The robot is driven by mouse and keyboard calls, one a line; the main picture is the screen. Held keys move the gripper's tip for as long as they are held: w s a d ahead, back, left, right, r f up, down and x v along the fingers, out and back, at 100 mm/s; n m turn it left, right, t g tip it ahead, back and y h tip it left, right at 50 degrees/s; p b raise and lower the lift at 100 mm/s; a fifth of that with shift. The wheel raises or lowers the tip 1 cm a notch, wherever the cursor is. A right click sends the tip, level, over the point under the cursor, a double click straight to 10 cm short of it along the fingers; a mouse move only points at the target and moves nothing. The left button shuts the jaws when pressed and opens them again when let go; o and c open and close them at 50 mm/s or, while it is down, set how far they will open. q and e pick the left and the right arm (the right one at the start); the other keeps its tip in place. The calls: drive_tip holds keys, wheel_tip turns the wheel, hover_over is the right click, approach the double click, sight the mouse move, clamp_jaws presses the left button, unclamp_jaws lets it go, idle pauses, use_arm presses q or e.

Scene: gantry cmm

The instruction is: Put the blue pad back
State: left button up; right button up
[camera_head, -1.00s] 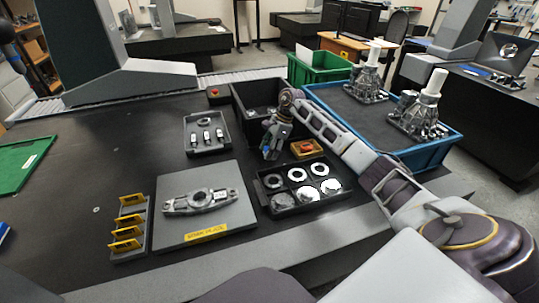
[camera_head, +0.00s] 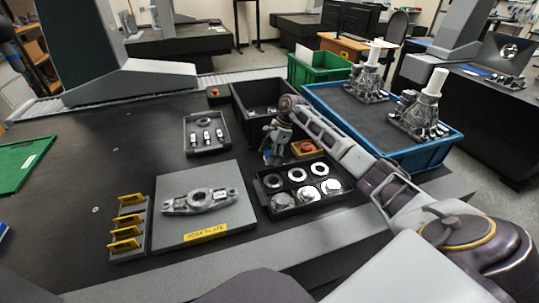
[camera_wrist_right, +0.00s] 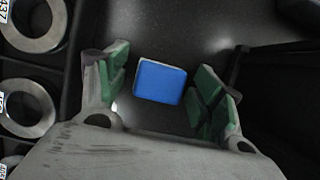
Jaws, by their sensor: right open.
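The blue pad (camera_wrist_right: 160,82) is a small rounded block with a pale edge, on the dark table surface in the right wrist view. My right gripper (camera_wrist_right: 163,88) is open, with one green-padded finger on each side of the pad and a gap on both sides. In the head view my right gripper (camera_head: 272,153) points down at the table, between the small-parts tray (camera_head: 188,146) and the ring tray (camera_head: 276,215). The pad cannot be made out clearly there behind the fingers. My left gripper is not in view.
The ring tray's compartments hold several rings and round parts. A black bin (camera_head: 238,103) stands behind my gripper, and a small orange box with a red part (camera_head: 304,148) is close on its right. A grey plate (camera_head: 168,232) with a metal part lies front left. The table's left middle is clear.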

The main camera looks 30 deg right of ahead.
drive_tip(key=shift+r, duration=0.1)
drive_tip(key=shift+r, duration=0.2)
use_arm(q)
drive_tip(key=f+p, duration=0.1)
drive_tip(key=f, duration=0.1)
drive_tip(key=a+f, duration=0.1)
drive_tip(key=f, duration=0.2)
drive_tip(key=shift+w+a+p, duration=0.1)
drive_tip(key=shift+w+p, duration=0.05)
drive_tip(key=shift+p, duration=0.25)
use_arm(e)
drive_tip(key=v, duration=1.1)
drive_tip(key=shift+d+r, duration=0.25)
drive_tip(key=shift+d, duration=0.05)
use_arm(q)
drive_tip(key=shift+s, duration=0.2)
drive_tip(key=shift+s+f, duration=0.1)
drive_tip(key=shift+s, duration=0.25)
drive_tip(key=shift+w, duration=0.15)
